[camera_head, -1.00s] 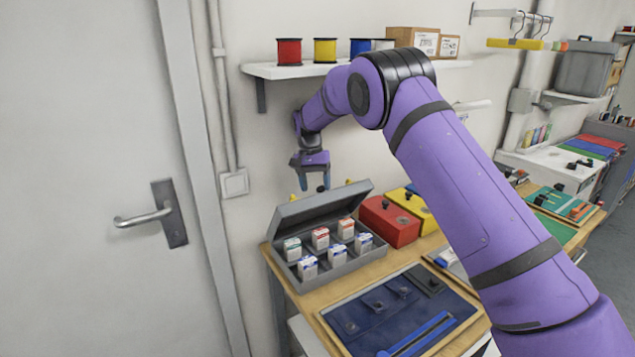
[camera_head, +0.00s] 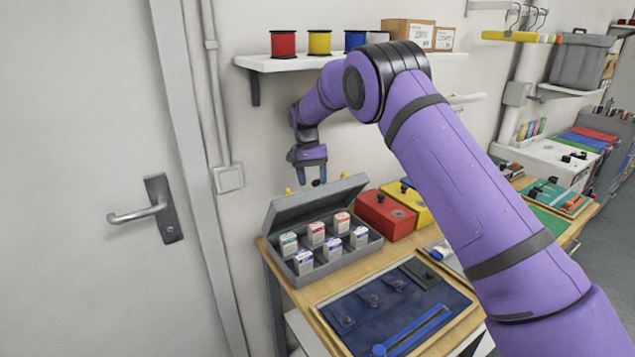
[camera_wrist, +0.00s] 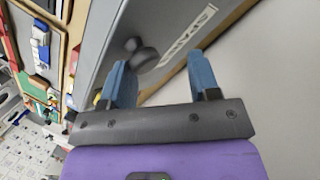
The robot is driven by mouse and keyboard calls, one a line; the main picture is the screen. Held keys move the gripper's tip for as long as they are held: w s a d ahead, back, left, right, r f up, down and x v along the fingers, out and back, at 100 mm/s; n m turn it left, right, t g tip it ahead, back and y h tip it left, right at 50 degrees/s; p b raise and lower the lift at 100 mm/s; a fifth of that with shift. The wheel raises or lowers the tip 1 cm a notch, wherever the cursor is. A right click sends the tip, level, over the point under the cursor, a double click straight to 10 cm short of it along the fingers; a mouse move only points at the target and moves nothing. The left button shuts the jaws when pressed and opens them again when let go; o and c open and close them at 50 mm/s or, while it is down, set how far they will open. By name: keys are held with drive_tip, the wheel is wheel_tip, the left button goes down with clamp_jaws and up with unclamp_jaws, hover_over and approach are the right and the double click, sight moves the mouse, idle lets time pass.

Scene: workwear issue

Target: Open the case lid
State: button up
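The grey case (camera_head: 331,265) stands on the wooden table with its lid (camera_head: 322,202) raised and tilted back. Several small white boxes with coloured labels sit inside it. My gripper (camera_head: 312,176) is above and behind the raised lid's top edge, fingers pointing down. In the wrist view my gripper (camera_wrist: 161,79) is open and empty, its two blue fingers apart. A dark round knob (camera_wrist: 144,58) on the lid's outer face (camera_wrist: 165,22) lies just ahead of the gap between the fingers. I cannot tell whether either finger touches it.
Red (camera_head: 386,216) and yellow (camera_head: 412,205) boxes stand right of the case. A blue tool roll (camera_head: 390,305) lies in front. A shelf (camera_head: 300,62) with spools hangs above my gripper. A wall and a door (camera_head: 75,200) are behind and to the left.

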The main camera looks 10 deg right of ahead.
drive_tip(key=r, duration=0.3)
drive_tip(key=shift+s+d+r, duration=0.1)
drive_tip(key=shift+s+r, duration=0.05)
drive_tip(key=shift+s, duration=0.2)
drive_tip(key=s+d+r, duration=0.1)
drive_tip(key=s, duration=1.4)
drive_tip(key=shift+d+r, duration=0.2)
drive_tip(key=shift+d, duration=0.15)
drive_tip(key=shift+s, duration=0.1)
drive_tip(key=s+d+r+n+t+y, duration=0.1)
drive_tip(key=s+d+r+t, duration=0.1)
drive_tip(key=s+d+r, duration=0.45)
drive_tip(key=s+d+r+n+t+y, duration=0.1)
drive_tip(key=s+d+r+t, duration=0.15)
drive_tip(key=s+r, duration=0.65)
drive_tip(key=s+d+r+n+t, duration=0.1)
drive_tip(key=s+d, duration=0.2)
drive_tip(key=s, duration=0.6)
drive_tip(key=s+d+r+n+t, duration=0.1)
drive_tip(key=s+d+r+t, duration=0.1)
drive_tip(key=s, duration=0.8)
drive_tip(key=shift+s+d+h, duration=0.3)
drive_tip(key=shift+d+h, duration=0.1)
drive_tip(key=shift+d, duration=0.3)
